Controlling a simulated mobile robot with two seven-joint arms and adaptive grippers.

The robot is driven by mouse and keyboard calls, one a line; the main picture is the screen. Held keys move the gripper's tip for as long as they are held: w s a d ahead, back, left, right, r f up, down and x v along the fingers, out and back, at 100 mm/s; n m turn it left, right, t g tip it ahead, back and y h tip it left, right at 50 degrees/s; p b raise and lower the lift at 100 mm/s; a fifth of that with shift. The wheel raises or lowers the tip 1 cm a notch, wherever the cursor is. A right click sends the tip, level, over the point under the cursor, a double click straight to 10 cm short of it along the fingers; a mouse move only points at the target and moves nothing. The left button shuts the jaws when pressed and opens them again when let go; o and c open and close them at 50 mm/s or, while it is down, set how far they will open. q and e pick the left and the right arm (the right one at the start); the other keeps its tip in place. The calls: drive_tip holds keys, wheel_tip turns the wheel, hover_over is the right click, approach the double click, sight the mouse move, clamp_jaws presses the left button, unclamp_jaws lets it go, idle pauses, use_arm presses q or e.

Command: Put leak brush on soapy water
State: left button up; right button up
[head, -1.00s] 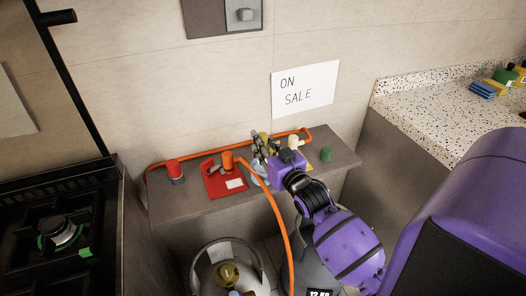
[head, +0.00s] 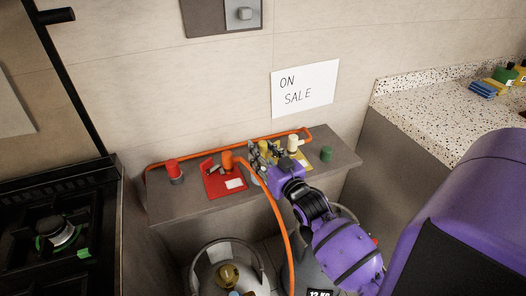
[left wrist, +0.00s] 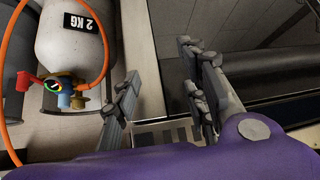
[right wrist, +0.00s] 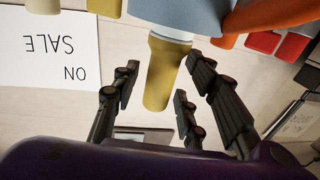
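In the right wrist view, which is upside down, the leak brush shows as a yellow handle (right wrist: 161,78) with a pale collar. Its collar end meets the light blue soapy water container (right wrist: 185,14), and the handle points up out of it. The bristles are hidden. My right gripper (right wrist: 165,95) is open, with the handle showing between its fingers and no clear grip on it. In the head view the right gripper (head: 262,153) is over the middle of the shelf and covers most of the brush and container. My left gripper (left wrist: 165,90) is open and empty.
A grey shelf (head: 195,208) carries a red canister (head: 174,171), red mat (head: 214,188), orange item (head: 227,160), cream item (head: 293,143) and green item (head: 326,154). An orange hose (head: 277,215) hangs in front. A gas cylinder (left wrist: 80,32) is beside the left gripper.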

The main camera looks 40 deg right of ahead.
drive_tip(key=shift+r, duration=0.2)
drive_tip(key=s+a, duration=0.1)
drive_tip(key=s, duration=1)
use_arm(q)
drive_tip(key=shift+s+f+b, duration=0.5)
drive_tip(key=shift+s+f, duration=0.1)
drive_tip(key=shift+f, duration=0.1)
use_arm(e)
drive_tip(key=s+a+f+g+y, duration=0.1)
drive_tip(key=s+a+f+g, duration=0.4)
drive_tip(key=s+f, duration=0.9)
drive_tip(key=s+a+f+n+g, duration=0.1)
drive_tip(key=s+a+f+g, duration=0.4)
drive_tip(key=s+a+f, duration=0.5)
drive_tip(key=s+f, duration=0.3)
drive_tip(key=s, duration=0.2)
drive_tip(key=shift+s+a+f+n+y, duration=0.25)
drive_tip(key=shift+f+n+y, duration=0.05)
drive_tip(key=shift+f+y, duration=0.1)
